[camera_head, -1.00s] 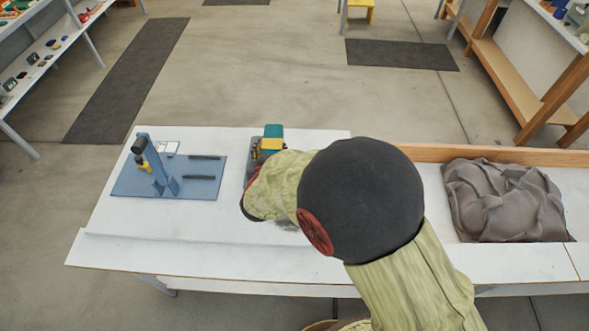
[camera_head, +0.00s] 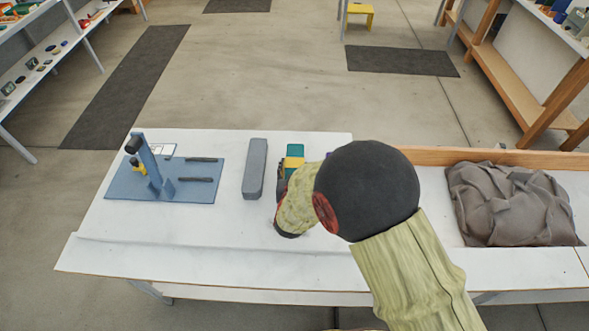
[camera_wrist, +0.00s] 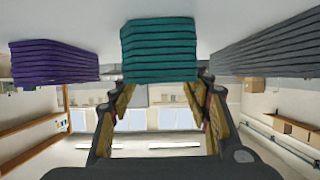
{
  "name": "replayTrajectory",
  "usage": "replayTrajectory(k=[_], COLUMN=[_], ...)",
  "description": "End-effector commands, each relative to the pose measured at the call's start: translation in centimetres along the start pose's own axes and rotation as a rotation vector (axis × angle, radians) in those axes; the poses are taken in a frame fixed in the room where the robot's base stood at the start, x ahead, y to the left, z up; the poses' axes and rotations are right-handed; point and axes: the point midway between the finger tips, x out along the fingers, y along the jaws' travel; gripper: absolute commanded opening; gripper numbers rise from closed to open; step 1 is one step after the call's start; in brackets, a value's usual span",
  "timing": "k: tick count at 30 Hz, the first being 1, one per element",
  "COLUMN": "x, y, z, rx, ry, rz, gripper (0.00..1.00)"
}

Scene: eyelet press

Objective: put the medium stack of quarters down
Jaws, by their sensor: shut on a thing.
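The teal stack of quarters (camera_head: 295,150) is between the fingers of my gripper (camera_head: 290,166), on the right part of the white table. In the wrist view the teal stack (camera_wrist: 158,50) fills the middle, with the fingers of my gripper (camera_wrist: 161,88) shut on its two sides. A grey stack (camera_head: 255,168) lies just left of my gripper, and a purple stack (camera_wrist: 52,62) shows on the other side in the wrist view. The teal stack is apart from both. I cannot tell whether it touches the table. My arm hides part of the area.
A blue press (camera_head: 150,162) on a blue base plate (camera_head: 200,192) stands at the left of the white table (camera_head: 190,240). A crumpled grey cloth heap (camera_head: 510,203) lies at the right. The table between press and grey stack is clear, as is its front.

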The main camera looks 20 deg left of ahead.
Motion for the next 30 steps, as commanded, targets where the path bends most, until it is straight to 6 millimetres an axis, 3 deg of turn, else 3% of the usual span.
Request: replayTrajectory(k=[8,9,18,30], x=[0.10,0.07,0.05,-0.34], y=[-0.03,0.00,-0.01,-0.04], z=[0.11,0.16,0.10,-0.29], rx=[0.000,0.000,0.000,-0.001], ry=[0.002,0.000,0.001,0.000], rz=[0.000,0.000,0.000,0.000], gripper=[0.08,0.49,0.66,0.66])
